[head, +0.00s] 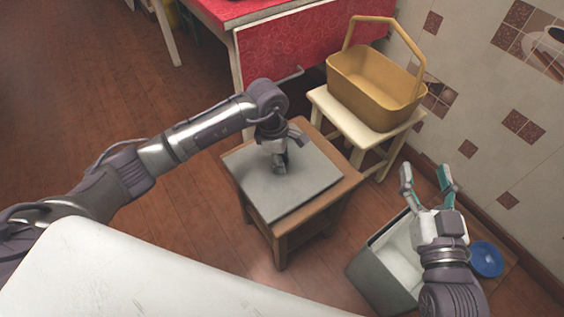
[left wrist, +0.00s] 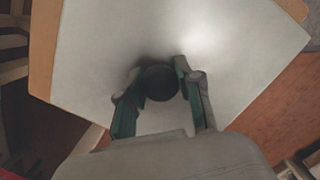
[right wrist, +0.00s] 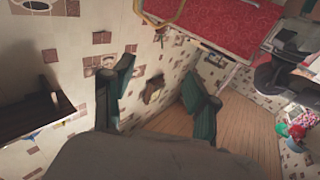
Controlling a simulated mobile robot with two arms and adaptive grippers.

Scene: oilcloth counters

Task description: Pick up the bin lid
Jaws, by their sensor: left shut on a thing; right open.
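The bin lid (head: 312,178) is a flat, pale grey square plate on a small wooden stool (head: 284,240). In the left wrist view the lid (left wrist: 232,55) shows a round dark knob (left wrist: 161,83) in its middle. My left gripper (head: 279,166) points down over the lid, its green-padded fingers (left wrist: 158,88) shut on the knob. The lid appears to lie flat on the stool; I cannot tell whether there is a gap. My right gripper (head: 426,176) is open and empty, above and beside the open grey bin (head: 376,272), which has a white inside.
A yellow basket (head: 365,88) with a raised handle stands on a cream stool (head: 352,124) behind the wooden one. A blue bowl (head: 487,259) lies right of the bin. A red-covered table (head: 290,48) is at the back, a tiled wall at right. Floor left is clear.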

